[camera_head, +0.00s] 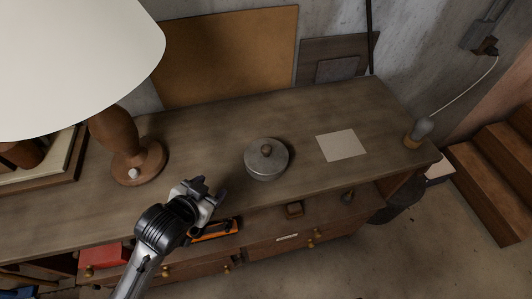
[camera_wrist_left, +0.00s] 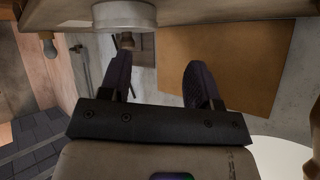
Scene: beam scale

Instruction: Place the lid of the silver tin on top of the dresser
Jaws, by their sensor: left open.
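The silver tin (camera_head: 266,172) stands on the wooden dresser (camera_head: 215,137), near the middle of its top. Its round grey lid (camera_head: 257,158) sits on it, with a brown knob at the centre. My left gripper (camera_head: 212,190) is open and empty, over the dresser's front edge, to the left of the tin and apart from it. In the left wrist view the picture is upside down. The tin (camera_wrist_left: 128,14) shows at the top, beyond the open fingers (camera_wrist_left: 158,82), with its knob hanging below it in the picture. My right gripper is not in view.
A lamp with a brown base (camera_head: 138,160) and big white shade (camera_head: 70,60) stands at left. A pale paper square (camera_head: 341,145) lies right of the tin. A bulb (camera_head: 420,130) stands at the right end. Open drawers (camera_head: 290,228) jut out in front. Bare dresser top surrounds the tin.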

